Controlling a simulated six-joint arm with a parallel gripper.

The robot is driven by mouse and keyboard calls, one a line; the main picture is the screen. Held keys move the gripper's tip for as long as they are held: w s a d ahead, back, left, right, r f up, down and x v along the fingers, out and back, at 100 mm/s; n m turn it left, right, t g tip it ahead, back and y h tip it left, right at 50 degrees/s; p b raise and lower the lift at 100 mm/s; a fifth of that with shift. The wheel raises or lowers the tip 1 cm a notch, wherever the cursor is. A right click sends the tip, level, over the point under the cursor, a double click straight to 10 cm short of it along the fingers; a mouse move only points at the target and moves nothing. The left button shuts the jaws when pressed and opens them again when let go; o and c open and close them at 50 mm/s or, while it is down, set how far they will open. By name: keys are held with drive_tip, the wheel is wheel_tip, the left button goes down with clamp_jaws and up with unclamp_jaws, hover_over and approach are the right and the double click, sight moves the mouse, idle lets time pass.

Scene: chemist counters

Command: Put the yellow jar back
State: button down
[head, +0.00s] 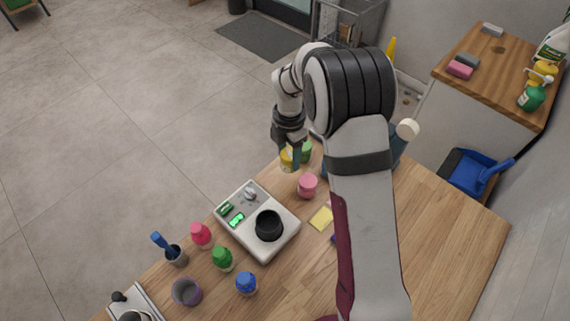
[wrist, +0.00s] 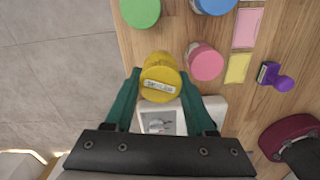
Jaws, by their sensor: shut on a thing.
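The yellow jar (head: 287,158) is in my gripper at the far left edge of the wooden counter in the head view. In the wrist view the yellow jar (wrist: 159,78), with a pale label on it, sits between the two green fingers of my gripper (wrist: 160,90). My gripper (head: 291,156) is shut on the jar. I cannot tell whether the jar touches the counter. A green jar (wrist: 141,12) stands farther out, and a pink jar (wrist: 205,62) stands to the right of the yellow one.
A white device with a black cup (head: 269,225) stands on the counter (head: 440,235). Red (head: 201,235), green (head: 222,258) and blue (head: 246,283) bottles stand in front of it. Yellow notes (head: 321,218) lie to its right. A blue-topped jar (wrist: 213,4) is at the wrist view's top.

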sight(285, 164)
drive_tip(key=f, duration=0.2)
drive_tip(key=a+f, duration=0.1)
drive_tip(key=f, duration=0.1)
drive_tip(key=shift+w+f, duration=0.2)
drive_tip(key=shift+f, duration=0.15)
drive_tip(key=shift+c, duration=1.2)
unclamp_jaws()
drive_tip(key=shift+f, duration=0.1)
